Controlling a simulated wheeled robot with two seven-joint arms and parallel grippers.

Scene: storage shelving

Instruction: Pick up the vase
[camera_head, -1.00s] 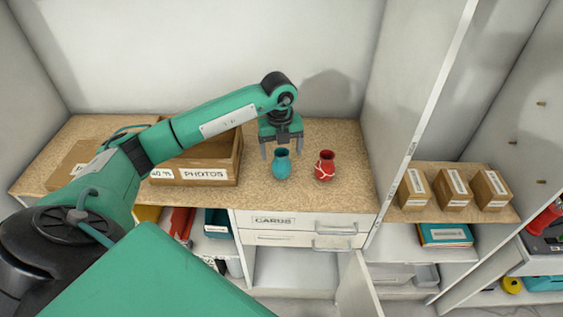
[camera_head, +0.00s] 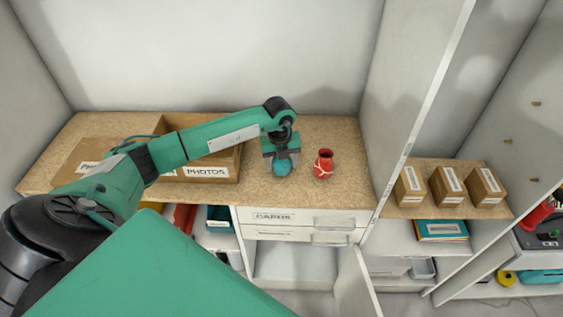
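A teal vase (camera_head: 282,168) stands on the speckled countertop, mostly hidden under my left gripper. Only its lower rounded body shows. My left gripper (camera_head: 282,160) points down over this vase, with its fingers at the vase's sides. I cannot tell whether the fingers press on it. A red vase (camera_head: 324,167) with pale crack-like lines stands upright just to the right, apart from the gripper. My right gripper is out of view.
An open cardboard box labelled PHOTOS (camera_head: 207,172) stands left of the vases, beneath my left arm. A white partition (camera_head: 410,110) rises to the right, with several small boxes (camera_head: 447,186) beyond it. The counter (camera_head: 325,135) behind the vases is clear.

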